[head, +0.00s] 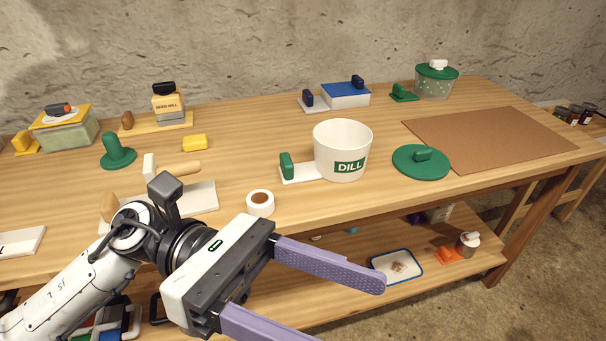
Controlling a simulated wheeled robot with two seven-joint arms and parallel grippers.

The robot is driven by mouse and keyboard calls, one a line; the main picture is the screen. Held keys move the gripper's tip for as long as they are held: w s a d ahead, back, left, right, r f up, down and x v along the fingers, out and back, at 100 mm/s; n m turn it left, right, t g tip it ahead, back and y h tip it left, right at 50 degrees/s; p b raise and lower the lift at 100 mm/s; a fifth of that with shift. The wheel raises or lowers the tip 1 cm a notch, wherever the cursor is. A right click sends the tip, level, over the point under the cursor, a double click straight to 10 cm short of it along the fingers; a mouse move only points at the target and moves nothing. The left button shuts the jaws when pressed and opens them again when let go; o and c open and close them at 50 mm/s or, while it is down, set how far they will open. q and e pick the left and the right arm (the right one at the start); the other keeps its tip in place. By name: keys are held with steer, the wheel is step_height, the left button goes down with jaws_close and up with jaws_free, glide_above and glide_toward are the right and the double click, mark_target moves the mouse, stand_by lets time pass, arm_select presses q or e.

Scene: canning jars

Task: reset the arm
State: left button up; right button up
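My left gripper (328,300) comes in from the lower left, in front of the table's front edge. Its two purple fingers are spread wide apart with nothing seen between them; the nearer finger is cut off by the bottom of the picture. My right gripper is not in the head view. The white DILL tub (341,135) stands upright and open on the wooden table (250,120), beyond the gripper and apart from it. A round green lid with a handle (421,162) lies flat to its right.
A brown mat (490,138) lies clear at the right. Several jars, boxes and handled pieces line the back. A lower shelf holds a blue-rimmed tray (414,273) and an orange piece (447,255).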

arm_select(q)
steer(key=w+a+f+n+t+h, duration=0.2)
steer(key=w+a+n+t, duration=0.1)
steer(key=w+n+t, duration=0.65)
steer(key=w+a+f+n+t+h, duration=0.1)
steer(key=w+a+f+n+t, duration=0.4)
steer(key=n, duration=0.8)
steer(key=w+a+f+n+t+y, duration=0.2)
steer(key=a+f+n+t+y, duration=0.25)
steer(key=f+n, duration=0.2)
steer(key=w+a+f+n+t+y, duration=0.2)
steer(key=a+f+n+t+y, duration=0.15)
steer(key=f+n+y, duration=0.35)
steer(key=s+a+f+n+g+y, duration=0.4)
steer(key=s+a+f+n, duration=0.4)
steer(key=f, duration=0.4)
steer(key=s+a+f+n+g+y, duration=0.35)
steer(key=s+a+f+n, duration=0.25)
steer(key=s+a+f, duration=0.55)
steer(key=w+d+n+h, duration=0.1)
steer(key=d+n, duration=0.3)
steer(key=d, duration=1.1)
steer(key=shift+w+d+f+t, duration=0.25)
steer(key=shift+w+t, duration=0.15)
steer(key=shift+w, duration=0.3)
